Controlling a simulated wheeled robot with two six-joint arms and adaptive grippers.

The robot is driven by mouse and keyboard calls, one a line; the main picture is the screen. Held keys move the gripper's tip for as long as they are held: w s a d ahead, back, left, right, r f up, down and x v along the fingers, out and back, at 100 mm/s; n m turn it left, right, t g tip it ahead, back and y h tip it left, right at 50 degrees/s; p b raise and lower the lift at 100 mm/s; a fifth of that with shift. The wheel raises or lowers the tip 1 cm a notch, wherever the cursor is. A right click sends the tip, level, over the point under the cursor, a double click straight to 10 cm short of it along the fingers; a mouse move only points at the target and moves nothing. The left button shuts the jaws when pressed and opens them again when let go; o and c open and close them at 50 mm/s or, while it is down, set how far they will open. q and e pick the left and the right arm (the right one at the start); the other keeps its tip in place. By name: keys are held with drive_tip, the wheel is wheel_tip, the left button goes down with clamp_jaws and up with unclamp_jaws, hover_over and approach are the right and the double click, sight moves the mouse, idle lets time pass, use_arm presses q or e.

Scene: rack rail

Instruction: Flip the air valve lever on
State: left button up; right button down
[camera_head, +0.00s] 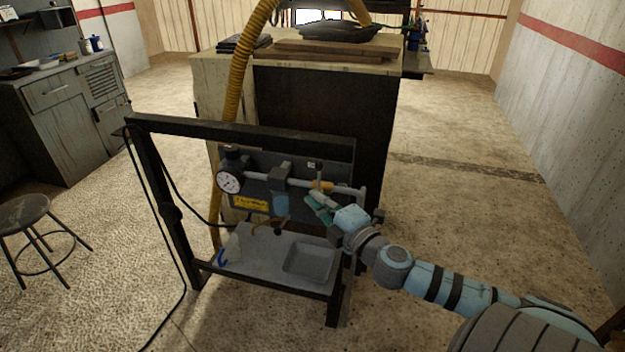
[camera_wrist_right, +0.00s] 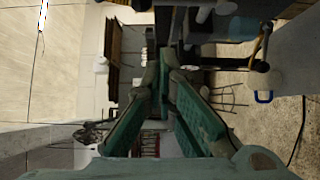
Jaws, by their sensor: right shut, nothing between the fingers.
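The air line is a grey pipe (camera_head: 258,176) running across a dark panel on a black rack frame. A small orange-yellow valve body (camera_head: 321,186) sits on the pipe towards its right end. A small upright piece rises above the valve; I cannot tell clearly whether it is the lever or how it is set. My right gripper (camera_head: 317,204) is shut and empty, just below and in front of the valve. I cannot tell whether it touches anything. In the right wrist view its green-padded fingers (camera_wrist_right: 166,62) converge. My left gripper is not in view.
A round gauge (camera_head: 228,182) is at the pipe's left end, with a blue filter bowl (camera_head: 281,204) under the pipe. Below, a grey shelf holds a shallow tray (camera_head: 308,263) and a bottle (camera_head: 232,247). A yellow hose (camera_head: 238,75) hangs behind. A stool (camera_head: 24,212) stands left.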

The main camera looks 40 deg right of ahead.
sight(319, 181)
drive_tip(key=w+d, duration=0.3)
drive_tip(key=w, duration=0.3)
drive_tip(key=shift+w+d, duration=0.2)
drive_tip(key=shift+d, duration=0.1)
idle(0.4)
